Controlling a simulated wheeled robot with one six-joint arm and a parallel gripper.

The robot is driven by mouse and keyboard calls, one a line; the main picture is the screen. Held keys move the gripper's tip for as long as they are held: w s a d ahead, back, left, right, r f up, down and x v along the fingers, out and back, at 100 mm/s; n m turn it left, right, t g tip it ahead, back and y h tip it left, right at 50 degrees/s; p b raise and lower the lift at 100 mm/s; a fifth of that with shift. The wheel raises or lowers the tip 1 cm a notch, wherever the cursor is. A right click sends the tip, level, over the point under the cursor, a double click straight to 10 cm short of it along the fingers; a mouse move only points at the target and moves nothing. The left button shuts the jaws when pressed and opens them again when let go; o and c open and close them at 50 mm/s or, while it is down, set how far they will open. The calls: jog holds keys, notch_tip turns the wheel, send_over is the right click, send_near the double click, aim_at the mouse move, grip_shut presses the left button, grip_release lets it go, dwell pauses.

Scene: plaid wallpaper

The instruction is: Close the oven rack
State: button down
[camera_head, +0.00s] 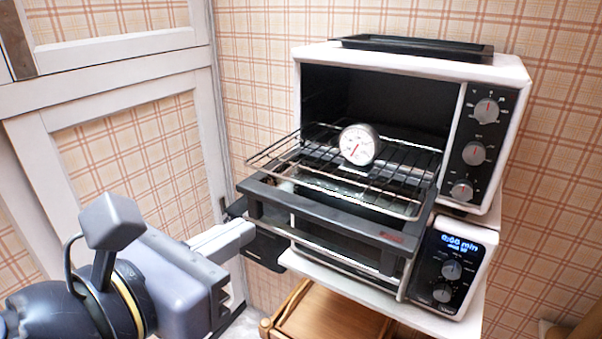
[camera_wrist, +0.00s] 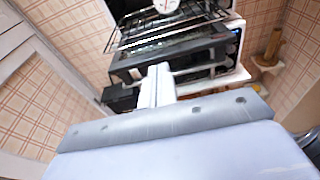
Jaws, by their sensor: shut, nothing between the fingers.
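The oven rack (camera_head: 405,198) is a wire shelf that sticks out of the open front of the upper white toaster oven (camera_head: 513,75). A round dial thermometer (camera_head: 360,144) stands on it. The oven door (camera_head: 330,222) is folded down below the rack. My gripper (camera_head: 248,232) is shut and empty, to the left of the door and lower than the rack. In the wrist view my gripper (camera_wrist: 158,72) points at the door (camera_wrist: 170,52), with the rack (camera_wrist: 140,32) beyond it. I cannot tell whether the fingertips touch the door.
A second small oven with a lit display (camera_head: 461,246) stands under the first on a white shelf (camera_head: 340,285). A black tray (camera_head: 415,46) lies on top. A wooden piece (camera_head: 325,312) is below. A white panelled door (camera_head: 120,130) is on the left.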

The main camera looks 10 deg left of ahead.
aim_at(316, 189)
jog(key=p+x, duration=0.2)
jog(key=x, duration=1.1)
jog(key=shift+w+d, duration=0.25)
jog(key=shift+d, duration=0.1)
jog(key=shift+f, duration=0.1)
